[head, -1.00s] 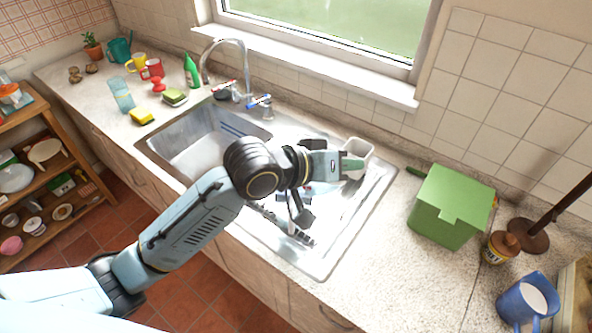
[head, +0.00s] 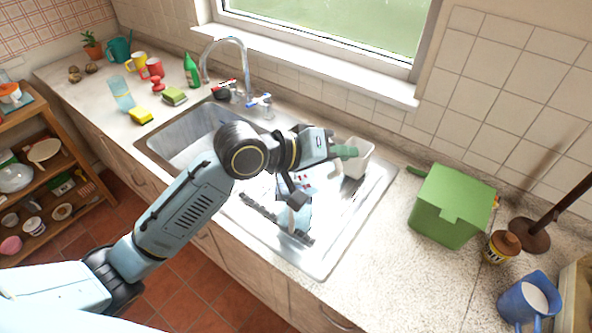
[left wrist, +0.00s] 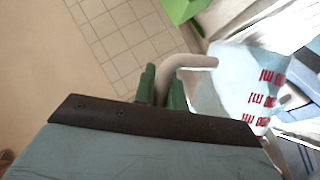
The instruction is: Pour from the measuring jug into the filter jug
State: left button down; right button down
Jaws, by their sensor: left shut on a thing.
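My left gripper (head: 346,152) reaches in from the left over the sink's draining side. Its green fingers are shut on the pale curved handle (left wrist: 190,62) of the clear measuring jug (left wrist: 235,85), which has red markings. In the head view my wrist largely hides the jug, and I cannot tell its exact tilt or what it holds. Blue parts (left wrist: 293,97) also show beyond the measuring jug in the left wrist view. My right gripper is out of view.
The tap (head: 224,62) and window sill lie behind the sink. A green box (head: 450,208), a brown jar (head: 502,246) and a blue pitcher (head: 528,300) stand on the right counter, with free room in front of the box.

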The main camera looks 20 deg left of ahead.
pick_arm(q)
jog(key=shift+w+a+r+n+h+b, duration=0.25)
jog(key=shift+w+a+n+h+b, duration=0.25)
jog(key=shift+b, duration=0.45)
dwell(3.4)
jog(key=shift+w+a+n+g+h+b, duration=0.3)
jog(key=shift+w+a+n+g+b, duration=0.3)
jog(key=shift+b, duration=0.7)
dwell(2.4)
